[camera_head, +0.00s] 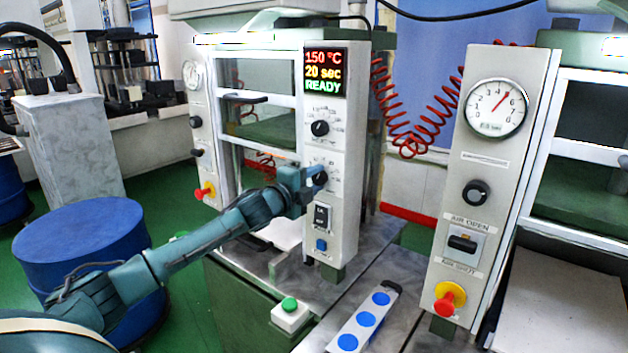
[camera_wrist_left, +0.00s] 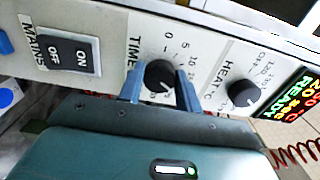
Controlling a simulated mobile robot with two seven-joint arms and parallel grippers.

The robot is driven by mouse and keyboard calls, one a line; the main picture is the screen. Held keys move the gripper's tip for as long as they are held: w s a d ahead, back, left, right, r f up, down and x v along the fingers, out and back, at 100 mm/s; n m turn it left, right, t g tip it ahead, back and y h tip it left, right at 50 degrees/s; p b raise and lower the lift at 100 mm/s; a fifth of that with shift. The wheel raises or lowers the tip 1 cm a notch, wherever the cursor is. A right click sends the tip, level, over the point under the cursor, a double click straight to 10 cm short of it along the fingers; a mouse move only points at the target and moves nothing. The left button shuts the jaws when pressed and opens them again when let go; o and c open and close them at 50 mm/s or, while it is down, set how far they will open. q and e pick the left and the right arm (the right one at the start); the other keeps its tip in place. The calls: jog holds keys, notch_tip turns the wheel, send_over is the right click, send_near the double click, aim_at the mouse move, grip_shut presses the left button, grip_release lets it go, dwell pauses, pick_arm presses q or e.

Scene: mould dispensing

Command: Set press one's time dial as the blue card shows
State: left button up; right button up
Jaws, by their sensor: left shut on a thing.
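Press one's black time dial (camera_wrist_left: 160,75) sits on the grey panel, under the printed word TIME and a number scale. My left gripper (camera_wrist_left: 160,92) is shut on this dial, one blue finger on each side. In the head view the left gripper (camera_head: 316,178) reaches the lower dial of the panel and partly hides it. The press display (camera_head: 325,72) reads 150 °C, 20 sec, READY. A white card with three blue discs (camera_head: 336,341) lies on the bench in front; part of it shows at the wrist view's left edge. My right gripper is not in view.
The heat dial (camera_wrist_left: 243,92) is beside the time dial; it is the upper dial in the head view (camera_head: 320,128). A mains switch (camera_head: 322,217) and blue button (camera_head: 321,245) are below. A green button box (camera_head: 290,315) stands in front. A gauge panel (camera_head: 487,180) stands right.

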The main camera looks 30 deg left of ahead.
pick_arm(q)
jog(key=o, duration=1)
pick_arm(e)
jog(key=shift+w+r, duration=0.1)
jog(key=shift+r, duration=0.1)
pick_arm(q)
jog(key=shift+s+f, duration=0.1)
jog(key=shift+s, duration=0.25)
jog(key=s+a+b, duration=0.1)
jog(key=s+b, duration=0.4)
jog(key=s, duration=0.7)
jog(key=shift+s, duration=0.2)
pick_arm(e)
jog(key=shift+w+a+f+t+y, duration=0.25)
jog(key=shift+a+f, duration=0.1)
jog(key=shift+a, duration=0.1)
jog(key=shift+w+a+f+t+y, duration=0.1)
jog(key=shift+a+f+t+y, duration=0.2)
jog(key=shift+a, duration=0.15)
pick_arm(q)
jog(key=shift+b, duration=0.3)
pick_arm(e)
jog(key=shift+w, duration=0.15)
